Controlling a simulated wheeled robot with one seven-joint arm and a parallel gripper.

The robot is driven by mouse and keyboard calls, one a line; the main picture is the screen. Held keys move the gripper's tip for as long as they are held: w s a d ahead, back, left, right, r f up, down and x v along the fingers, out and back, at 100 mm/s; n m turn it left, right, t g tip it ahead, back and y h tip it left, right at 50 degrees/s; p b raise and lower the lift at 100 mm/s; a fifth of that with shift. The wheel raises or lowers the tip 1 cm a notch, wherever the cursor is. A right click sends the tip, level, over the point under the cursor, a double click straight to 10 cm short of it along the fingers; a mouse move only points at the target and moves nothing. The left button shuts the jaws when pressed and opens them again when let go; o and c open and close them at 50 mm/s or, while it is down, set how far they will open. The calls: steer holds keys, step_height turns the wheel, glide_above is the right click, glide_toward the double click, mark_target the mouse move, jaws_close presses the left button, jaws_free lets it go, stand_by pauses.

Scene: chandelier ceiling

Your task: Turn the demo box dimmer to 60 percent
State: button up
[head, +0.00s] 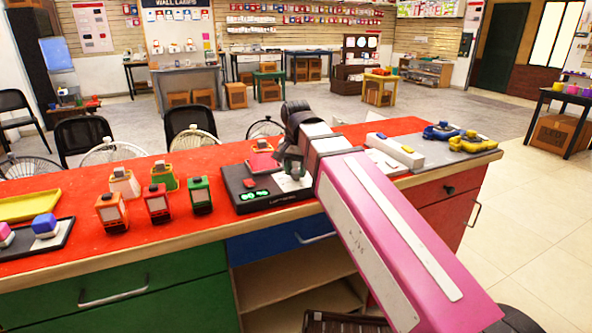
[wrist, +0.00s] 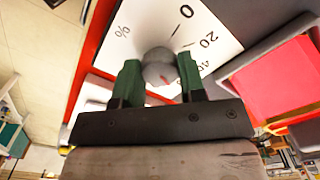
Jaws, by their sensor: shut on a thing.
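The black demo box (head: 238,181) stands on the red counter top, with green lights on its front left and a white dial plate at its right. In the wrist view the white dial plate (wrist: 207,22) shows "%", "0", "20" and part of "40". The round grey dimmer knob (wrist: 156,55) sits between my green fingers, with a small red mark on its lower part. My gripper (wrist: 158,68) is shut on the knob, one finger on each side. In the head view my gripper (head: 289,168) is over the box's right part, hiding the knob and much of the dial.
Orange, red and green lanterns (head: 157,205) stand left of the box. White switch pieces (head: 398,150) and a grey tray (head: 440,152) lie to the right.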

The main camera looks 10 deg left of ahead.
mark_target(296, 171)
steer(key=o, duration=0.9)
step_height(296, 171, up, 11)
steer(key=shift+f, duration=0.1)
stand_by(0.5)
